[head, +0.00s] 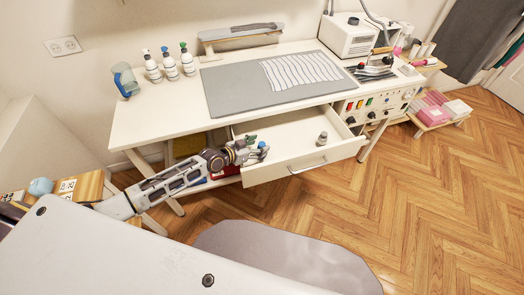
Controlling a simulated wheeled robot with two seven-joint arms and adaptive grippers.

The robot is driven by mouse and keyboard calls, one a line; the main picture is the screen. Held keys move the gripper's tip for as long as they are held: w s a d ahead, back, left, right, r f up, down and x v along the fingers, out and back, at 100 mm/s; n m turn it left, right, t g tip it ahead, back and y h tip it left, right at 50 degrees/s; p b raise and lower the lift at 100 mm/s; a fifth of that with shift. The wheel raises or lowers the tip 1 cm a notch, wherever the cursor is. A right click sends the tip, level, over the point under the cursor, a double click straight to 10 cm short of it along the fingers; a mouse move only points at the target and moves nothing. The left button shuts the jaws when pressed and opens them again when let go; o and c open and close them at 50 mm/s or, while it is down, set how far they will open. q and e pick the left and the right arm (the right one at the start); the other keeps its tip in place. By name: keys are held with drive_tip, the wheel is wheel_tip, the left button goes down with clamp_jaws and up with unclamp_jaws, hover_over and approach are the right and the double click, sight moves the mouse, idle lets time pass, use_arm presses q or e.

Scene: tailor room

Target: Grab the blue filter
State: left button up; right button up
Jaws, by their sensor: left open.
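A small blue piece (262,146), which looks like the blue filter, shows in the head view at the left end of the open drawer (285,172). A small green piece (251,138) is just behind and left of it. My left gripper (253,153) is open and reaches in over the drawer's left side, with its fingertips right beside the blue piece. Whether the fingers touch it or lie around it is too small to tell. The gripper partly hides this corner of the drawer. My right gripper is out of view.
A small grey item (322,139) stands in the drawer's right part.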

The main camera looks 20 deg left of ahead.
use_arm(q)
drive_tip(key=shift+x, duration=1.4)
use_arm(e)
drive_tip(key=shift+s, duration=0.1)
use_arm(q)
drive_tip(key=shift+r, duration=0.1)
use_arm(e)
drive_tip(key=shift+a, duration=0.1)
use_arm(q)
drive_tip(key=c, duration=1.2)
drive_tip(key=shift+o, duration=0.2)
drive_tip(key=shift+r, duration=0.1)
drive_tip(key=shift+r, duration=0.5)
wheel_tip(320, 180, up, 8)
drive_tip(key=shift+r+p, duration=0.1)
drive_tip(key=shift+p, duration=0.45)
drive_tip(key=shift+r, duration=0.3)
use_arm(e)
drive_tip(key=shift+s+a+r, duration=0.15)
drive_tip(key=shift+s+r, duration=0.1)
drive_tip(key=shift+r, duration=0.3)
